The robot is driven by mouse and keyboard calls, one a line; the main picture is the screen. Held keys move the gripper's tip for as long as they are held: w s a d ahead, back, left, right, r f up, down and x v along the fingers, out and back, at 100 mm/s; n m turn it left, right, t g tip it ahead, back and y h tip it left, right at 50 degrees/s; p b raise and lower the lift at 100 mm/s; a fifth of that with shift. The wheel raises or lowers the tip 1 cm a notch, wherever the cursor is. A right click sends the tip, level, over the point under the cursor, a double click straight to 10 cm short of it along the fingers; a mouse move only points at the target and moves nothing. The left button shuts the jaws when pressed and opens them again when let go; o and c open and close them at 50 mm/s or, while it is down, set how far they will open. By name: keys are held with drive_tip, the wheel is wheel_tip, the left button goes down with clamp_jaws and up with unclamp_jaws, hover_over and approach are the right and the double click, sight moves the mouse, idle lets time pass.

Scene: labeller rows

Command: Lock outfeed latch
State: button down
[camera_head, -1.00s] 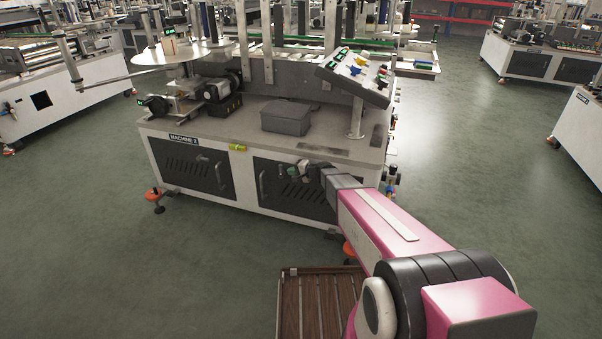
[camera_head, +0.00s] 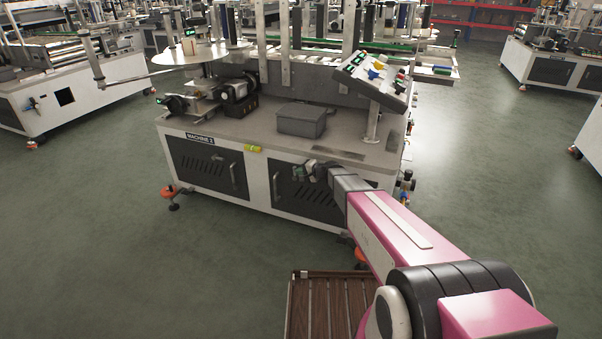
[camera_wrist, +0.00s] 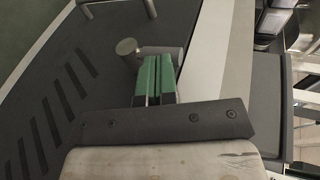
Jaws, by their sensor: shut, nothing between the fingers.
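My gripper (camera_head: 306,169) is in front of the upper part of the right-hand door (camera_head: 291,192) of Machine 2. In the wrist view its green fingers (camera_wrist: 156,75) are together and empty. Just beyond the fingertips is a round grey metal knob (camera_wrist: 127,46) on a short bar, partly hidden by the fingers. It may be the latch, but its label and locked state cannot be read. I cannot tell whether the fingers touch it. A bar handle (camera_wrist: 85,62) shows on the dark slotted door.
The machine's worktop (camera_head: 240,124) carries a grey box (camera_head: 301,121), and a tilted control panel (camera_head: 371,78) stands at its right. A slatted wooden platform (camera_head: 325,305) lies below my arm. Open floor (camera_head: 100,245) lies left and right of the machine.

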drive_tip(key=shift+a+r+h, duration=0.1)
drive_tip(key=shift+a+h, duration=0.05)
drive_tip(key=shift+h, duration=0.15)
drive_tip(key=w+a+g+h, duration=0.1)
drive_tip(key=a+h, duration=0.1)
drive_tip(key=h, duration=0.1)
drive_tip(key=a+n+g+h, duration=0.1)
drive_tip(key=a+g+h, duration=0.1)
drive_tip(key=h, duration=0.2)
drive_tip(key=w+a+g+h, duration=0.1)
drive_tip(key=a+h, duration=0.1)
drive_tip(key=h, duration=0.2)
drive_tip(key=shift+w+a+f+g, duration=0.1)
drive_tip(key=shift+w+f+g, duration=0.1)
drive_tip(key=shift+w+g, duration=0.15)
drive_tip(key=h, duration=0.1)
drive_tip(key=a+f+g+h, duration=0.1)
drive_tip(key=h, duration=0.1)
drive_tip(key=shift+w+n, duration=0.1)
drive_tip(key=shift+n, duration=0.3)
drive_tip(key=shift+f, duration=0.15)
drive_tip(key=shift+a+f, duration=0.1)
drive_tip(key=shift+f, duration=0.05)
